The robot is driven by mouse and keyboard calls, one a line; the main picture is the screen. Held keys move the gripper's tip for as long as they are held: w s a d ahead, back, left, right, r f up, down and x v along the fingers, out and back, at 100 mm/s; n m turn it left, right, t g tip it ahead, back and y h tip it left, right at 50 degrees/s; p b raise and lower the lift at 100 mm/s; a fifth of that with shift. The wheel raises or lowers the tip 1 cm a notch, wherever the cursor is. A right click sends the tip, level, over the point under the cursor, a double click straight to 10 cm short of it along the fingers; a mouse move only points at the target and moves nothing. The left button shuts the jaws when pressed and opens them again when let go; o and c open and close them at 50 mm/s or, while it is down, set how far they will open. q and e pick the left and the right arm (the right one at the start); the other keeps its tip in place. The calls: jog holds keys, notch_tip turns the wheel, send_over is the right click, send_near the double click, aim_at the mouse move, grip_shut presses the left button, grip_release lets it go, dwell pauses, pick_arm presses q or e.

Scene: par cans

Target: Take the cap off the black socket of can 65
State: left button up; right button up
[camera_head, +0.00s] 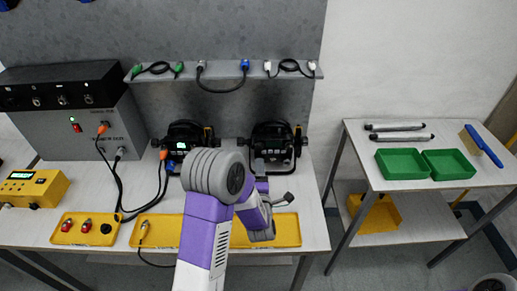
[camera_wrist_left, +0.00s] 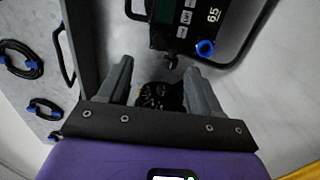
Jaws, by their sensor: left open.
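Can 65 (camera_wrist_left: 180,22) shows in the left wrist view as a black housing with grey buttons, a white 65 and a blue socket (camera_wrist_left: 205,47). A small dark knob-like part (camera_wrist_left: 171,62) sticks out at its lower edge; I cannot tell for sure whether it is the capped black socket. My left gripper (camera_wrist_left: 153,64) is open, its fingertips just short of this part, with nothing visibly gripped. In the head view the right-hand black can (camera_head: 273,143) stands on the bench behind my left arm; its number is unreadable there.
Another black can (camera_head: 187,140) stands to the left with cables. A shelf (camera_head: 222,77) with short cables is above. Yellow trays (camera_head: 160,233) lie along the bench front. A side table (camera_head: 450,196) holds green trays (camera_head: 402,163) and a blue-handled brush (camera_head: 482,145).

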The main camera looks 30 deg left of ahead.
aim_at(259, 150)
pick_arm(q)
jog(key=shift+w, duration=0.1)
jog(key=p+x, duration=0.2)
jog(key=x, duration=0.3)
jog(key=shift+r, duration=0.1)
jog(key=b+x, duration=0.2)
jog(key=shift+w+a+f, duration=0.25)
jog(key=shift+w+a, duration=0.05)
jog(key=shift+w+a+r, duration=0.15)
jog(key=shift+w+a, duration=0.1)
jog(key=shift+w, duration=0.2)
jog(key=shift+b, duration=0.3)
jog(key=shift+b, duration=0.45)
jog(key=shift+b, duration=0.55)
